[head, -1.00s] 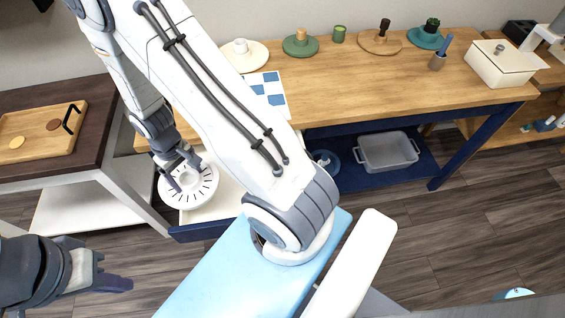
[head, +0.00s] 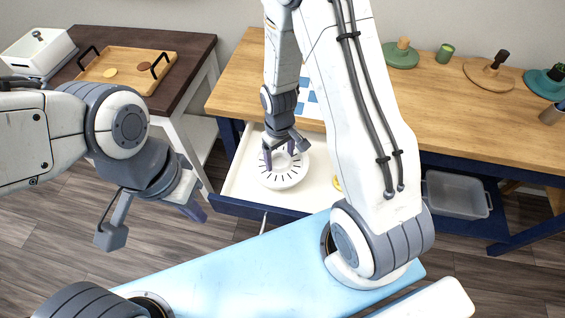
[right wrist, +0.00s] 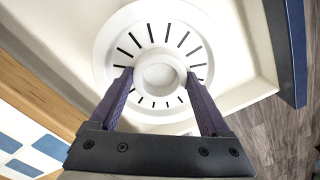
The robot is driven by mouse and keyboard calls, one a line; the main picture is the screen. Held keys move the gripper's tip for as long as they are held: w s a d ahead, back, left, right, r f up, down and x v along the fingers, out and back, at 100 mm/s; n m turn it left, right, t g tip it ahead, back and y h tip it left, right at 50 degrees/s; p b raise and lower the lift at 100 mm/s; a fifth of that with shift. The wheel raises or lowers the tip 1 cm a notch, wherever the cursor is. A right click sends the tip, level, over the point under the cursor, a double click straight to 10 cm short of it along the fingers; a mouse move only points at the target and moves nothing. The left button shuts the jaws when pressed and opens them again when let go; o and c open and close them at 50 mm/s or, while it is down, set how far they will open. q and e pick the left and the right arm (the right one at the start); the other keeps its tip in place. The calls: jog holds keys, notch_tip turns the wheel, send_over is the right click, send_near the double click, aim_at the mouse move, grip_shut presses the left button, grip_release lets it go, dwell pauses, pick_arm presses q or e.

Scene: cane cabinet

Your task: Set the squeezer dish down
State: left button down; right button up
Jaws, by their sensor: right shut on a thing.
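The squeezer dish (head: 284,178) is white and round, with dark slots around a raised middle ring. It is over the white inside of an open drawer (head: 243,184); I cannot tell whether it touches the drawer floor. My right gripper (head: 285,157) is shut on the dish from above. In the right wrist view, its two purple fingers (right wrist: 162,88) are on either side of the raised ring, and the dish (right wrist: 112,50) looks about level. My left gripper (head: 152,222) is open and empty, in the air left of the drawer.
The drawer belongs to a wooden table (head: 440,115) with a dark blue frame. A small yellow thing (head: 337,184) shows in the drawer, partly hidden by my right arm. A dark side table (head: 185,75) with a wooden tray (head: 128,68) stands left. A grey bin (head: 457,196) is on the lower shelf.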

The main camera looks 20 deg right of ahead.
aim_at(280, 163)
jog(key=shift+f, duration=1.65)
jog(key=shift+f, duration=0.15)
jog(key=o, duration=1.4)
notch_tip(280, 163, up, 12)
jog(key=s+a+r+n, duration=0.2)
jog(key=s+a+r, duration=0.4)
jog(key=s, duration=0.3)
jog(key=s+a+r+n+y, duration=0.1)
jog(key=s+a+r+n, duration=0.1)
jog(key=s+a+r, duration=0.4)
jog(key=s+r, duration=0.1)
jog(key=s, duration=0.2)
jog(key=shift+s+r, duration=0.15)
jog(key=shift+s, duration=0.1)
jog(key=shift+a, duration=0.1)
